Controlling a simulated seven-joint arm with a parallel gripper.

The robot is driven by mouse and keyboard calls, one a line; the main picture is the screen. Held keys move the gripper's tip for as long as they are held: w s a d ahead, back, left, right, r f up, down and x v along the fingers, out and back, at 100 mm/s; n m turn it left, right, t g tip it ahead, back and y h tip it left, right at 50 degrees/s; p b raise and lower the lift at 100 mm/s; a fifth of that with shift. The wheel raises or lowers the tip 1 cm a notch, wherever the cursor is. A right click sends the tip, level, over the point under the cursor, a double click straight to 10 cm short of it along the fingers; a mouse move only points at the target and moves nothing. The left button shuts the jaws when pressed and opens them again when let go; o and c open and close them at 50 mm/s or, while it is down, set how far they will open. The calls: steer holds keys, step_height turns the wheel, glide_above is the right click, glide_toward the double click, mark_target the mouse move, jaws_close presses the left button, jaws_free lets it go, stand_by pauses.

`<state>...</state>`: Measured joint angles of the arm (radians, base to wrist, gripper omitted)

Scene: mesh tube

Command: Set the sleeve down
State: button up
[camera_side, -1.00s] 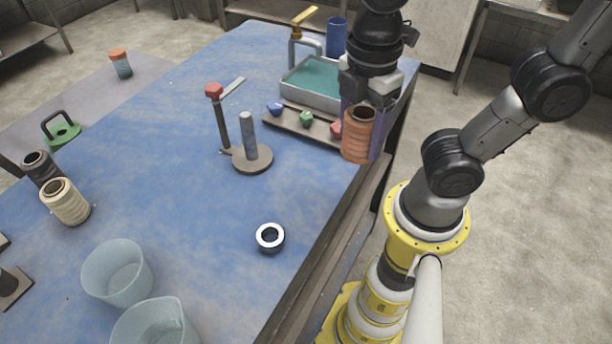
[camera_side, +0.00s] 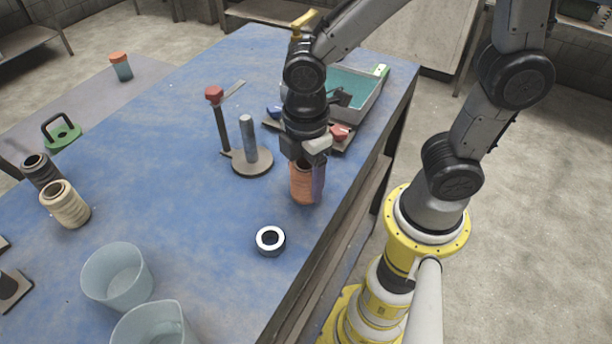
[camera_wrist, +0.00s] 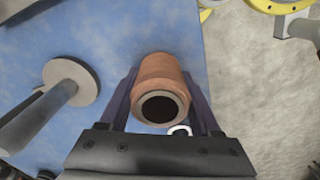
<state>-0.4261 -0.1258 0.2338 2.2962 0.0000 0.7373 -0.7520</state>
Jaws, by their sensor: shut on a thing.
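The sleeve is an orange-brown ribbed hollow cylinder (camera_side: 303,184). My gripper (camera_side: 308,182) is shut on it, with one purple finger showing on its right side in the side view. The sleeve is upright near the table's right edge; I cannot tell whether its base touches the blue table (camera_side: 185,215). In the wrist view the sleeve (camera_wrist: 160,85) sits between both purple fingers (camera_wrist: 160,100), its dark open bore towards the camera. A grey post on a round base (camera_side: 252,160) stands to its left, apart from it.
A black-and-white ring (camera_side: 270,240) lies in front of the sleeve. A red-topped upright (camera_side: 214,94) stands by the post. A tray of teal liquid (camera_side: 362,92) and a rack with coloured knobs (camera_side: 339,133) are behind. Clear beakers (camera_side: 117,275) and spools (camera_side: 65,204) are at left.

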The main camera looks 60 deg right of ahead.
steer(key=shift+f, duration=0.15)
steer(key=o, duration=1.5)
steer(key=shift+c, duration=0.2)
step_height(320, 180, up, 11)
steer(key=s+d+r+m+t, duration=0.1)
steer(key=s+d+m+t, duration=0.4)
steer(key=d+m, duration=0.5)
steer(key=shift+s+r+m+t, duration=0.3)
steer(key=shift+r+m, duration=0.05)
steer(key=shift+m, duration=1.45)
